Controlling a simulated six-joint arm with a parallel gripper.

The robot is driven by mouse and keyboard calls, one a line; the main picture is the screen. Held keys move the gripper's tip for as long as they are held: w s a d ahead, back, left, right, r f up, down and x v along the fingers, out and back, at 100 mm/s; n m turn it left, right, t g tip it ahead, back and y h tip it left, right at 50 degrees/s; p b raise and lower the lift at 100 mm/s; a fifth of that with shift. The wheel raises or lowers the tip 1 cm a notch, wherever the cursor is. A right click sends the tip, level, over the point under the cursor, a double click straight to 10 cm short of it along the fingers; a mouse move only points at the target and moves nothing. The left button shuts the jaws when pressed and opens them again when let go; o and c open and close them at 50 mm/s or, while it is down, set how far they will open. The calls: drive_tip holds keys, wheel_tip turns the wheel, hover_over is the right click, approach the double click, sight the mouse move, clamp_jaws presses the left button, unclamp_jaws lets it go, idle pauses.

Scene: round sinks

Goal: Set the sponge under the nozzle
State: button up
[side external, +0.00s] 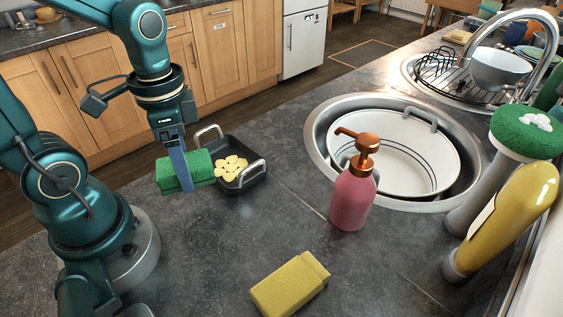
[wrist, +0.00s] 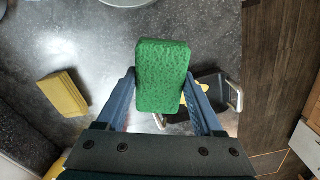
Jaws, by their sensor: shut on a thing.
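My gripper (side external: 181,185) is shut on a green sponge (side external: 203,166) and holds it at the left of the counter, beside a small black dish. In the wrist view, the sponge (wrist: 162,75) sits between the two fingers of my gripper (wrist: 162,88), its long side pointing away from me. The soap dispenser (side external: 353,200) is a pink bottle with a copper pump, upright in front of the sink. Its nozzle (side external: 346,132) points left, and the counter below it is bare. The sponge is well left of the nozzle.
The black dish (side external: 252,183) with metal handles holds several pale yellow pieces. A yellow block (side external: 290,285) lies at the front. A round sink (side external: 318,128) holds a large white bowl (side external: 440,140). A yellow bottle (side external: 513,215) stands at right. The middle counter is clear.

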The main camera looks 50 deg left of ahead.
hover_over(220, 225)
wheel_tip(220, 225, down, 4)
drive_tip(key=shift+r, duration=0.2)
drive_tip(key=shift+f, duration=2.05)
drive_tip(key=o, duration=1.3)
drive_tip(key=shift+f, duration=0.15)
drive_tip(key=r, duration=0.4)
drive_tip(key=r+n+t, duration=0.1)
drive_tip(key=r, duration=0.4)
drive_tip(key=a+r+t, duration=0.1)
drive_tip(key=r, duration=0.4)
drive_tip(key=shift+s+n, duration=0.15)
drive_tip(key=shift+n, duration=0.25)
drive_tip(key=shift+o, duration=0.2)
drive_tip(key=n+t, duration=0.1)
drive_tip(key=a+r+n+t, duration=0.1)
drive_tip(key=t, duration=0.1)
drive_tip(key=shift+s+a+r+n+t, duration=0.2)
drive_tip(key=shift+n+t, duration=0.1)
drive_tip(key=shift+n, duration=0.1)
